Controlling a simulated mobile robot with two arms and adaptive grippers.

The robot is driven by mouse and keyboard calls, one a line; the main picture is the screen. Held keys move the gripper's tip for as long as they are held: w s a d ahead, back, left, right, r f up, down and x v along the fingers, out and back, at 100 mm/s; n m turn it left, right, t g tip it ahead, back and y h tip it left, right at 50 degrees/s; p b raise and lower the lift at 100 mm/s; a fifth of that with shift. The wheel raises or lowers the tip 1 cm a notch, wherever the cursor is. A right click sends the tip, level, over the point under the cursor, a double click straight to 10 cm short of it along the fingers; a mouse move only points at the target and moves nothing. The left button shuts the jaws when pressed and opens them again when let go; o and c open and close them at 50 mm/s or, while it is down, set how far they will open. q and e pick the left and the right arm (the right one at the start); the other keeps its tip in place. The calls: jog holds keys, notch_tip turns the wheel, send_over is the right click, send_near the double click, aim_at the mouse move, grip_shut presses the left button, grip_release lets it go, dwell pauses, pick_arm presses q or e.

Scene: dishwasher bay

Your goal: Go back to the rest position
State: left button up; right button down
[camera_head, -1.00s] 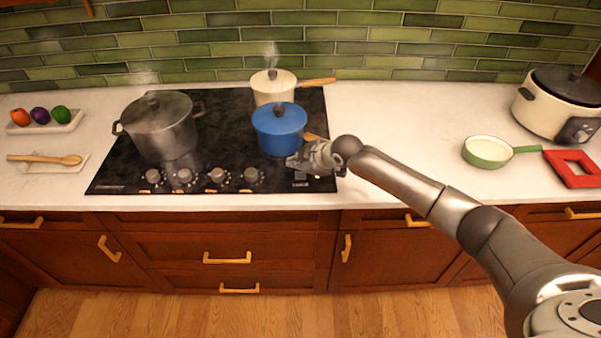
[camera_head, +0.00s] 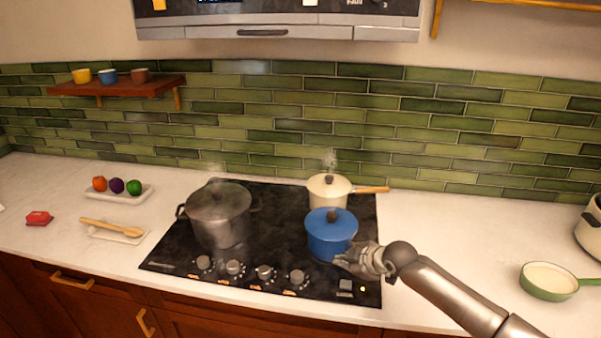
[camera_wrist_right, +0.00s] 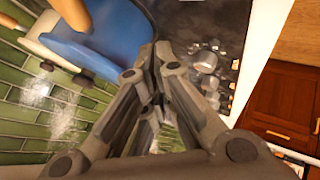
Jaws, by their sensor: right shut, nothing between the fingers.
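My right gripper (camera_head: 348,262) is at the front right of the blue pot (camera_head: 330,236) on the cooktop. Its fingers are shut with nothing between them. In the right wrist view the closed fingers (camera_wrist_right: 152,60) lie just beside the blue pot (camera_wrist_right: 112,35). Whether they touch it I cannot tell. The blue pot's handle is hidden behind the gripper in the head view. My left gripper is in neither view.
A grey pot (camera_head: 218,218) and a cream pan (camera_head: 328,192) stand on the black cooktop (camera_head: 270,252), steaming. A green pan (camera_head: 548,283) is on the counter at right, near a cream cooker (camera_head: 592,228). Counter between cooktop and green pan is largely clear, apart from my arm.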

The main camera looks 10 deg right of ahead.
jog(key=s+a+f+m+g, duration=0.1)
jog(key=s+a+f+m, duration=0.3)
jog(key=s, duration=0.6)
jog(key=s+a+f+n+g, duration=0.1)
jog(key=s+a+f, duration=0.1)
jog(key=s+a, duration=0.6)
jog(key=s+d+m+g+h, duration=0.15)
jog(key=s+d+m, duration=0.45)
jog(key=s, duration=0.6)
jog(key=s+d+m+g+h, duration=0.1)
jog(key=s+d+m+h, duration=0.15)
jog(key=s+d, duration=0.75)
jog(key=s+a+f+g+b, duration=0.1)
jog(key=s+f+b, duration=0.15)
jog(key=f, duration=1.35)
jog(key=s+a+f+g+b, duration=0.1)
jog(key=f+b, duration=0.2)
jog(key=f, duration=1.2)
jog(key=s+d+f+b, duration=0.2)
jog(key=s+f+b, duration=0.3)
jog(key=s+f, duration=1.1)
notch_tip(320, 180, down, 4)
jog(key=shift+s+d+f+g, duration=0.15)
jog(key=shift+d+f+g, duration=0.05)
jog(key=shift+d+g, duration=0.15)
